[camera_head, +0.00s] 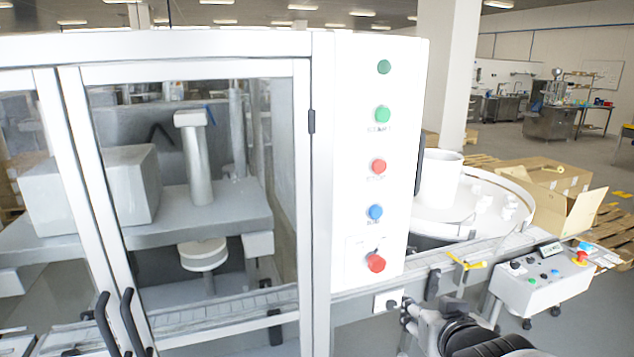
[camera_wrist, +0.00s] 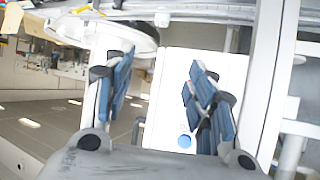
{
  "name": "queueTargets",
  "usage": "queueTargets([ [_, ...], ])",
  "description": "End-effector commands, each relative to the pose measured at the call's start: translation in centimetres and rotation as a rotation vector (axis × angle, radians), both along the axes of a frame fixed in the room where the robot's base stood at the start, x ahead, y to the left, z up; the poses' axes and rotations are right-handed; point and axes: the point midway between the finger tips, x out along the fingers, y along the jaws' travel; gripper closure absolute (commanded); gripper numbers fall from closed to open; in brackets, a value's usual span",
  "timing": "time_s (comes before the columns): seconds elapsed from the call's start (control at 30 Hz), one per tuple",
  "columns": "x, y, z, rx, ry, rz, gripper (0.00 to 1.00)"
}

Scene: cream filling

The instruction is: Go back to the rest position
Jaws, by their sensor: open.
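My gripper (camera_wrist: 161,66) is open in the wrist view, with blue pads on its two fingers and nothing between them. Beyond the fingers is the white button panel (camera_wrist: 172,95), with a blue button (camera_wrist: 185,140) near the right finger. In the head view, my arm (camera_head: 480,338) shows at the bottom, right of the machine's white control panel (camera_head: 350,150). The panel carries green, red and blue buttons, with the lower red knob (camera_head: 376,263) nearest my arm. The wrist view is upside down, with ceiling lights low in the picture.
A glass-doored machine cabinet (camera_head: 190,180) fills the left. A round turntable (camera_head: 500,205) stands behind my arm, and a small control box (camera_head: 545,285) stands to its right. A cardboard box (camera_head: 565,205) and pallets lie beyond. Open floor shows at the far right.

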Motion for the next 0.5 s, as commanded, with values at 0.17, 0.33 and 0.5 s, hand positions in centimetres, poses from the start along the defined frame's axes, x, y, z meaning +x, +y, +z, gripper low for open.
queueTargets([
  [0.17,-7.6,1.1,-0.3,-0.039,0.234,-0.029,0.49],
  [0.33,-15.4,3.6,-1.2,-0.023,0.453,0.026,0.49],
  [0.5,-20.8,5.7,-1.8,-0.003,0.593,0.1,0.49],
])
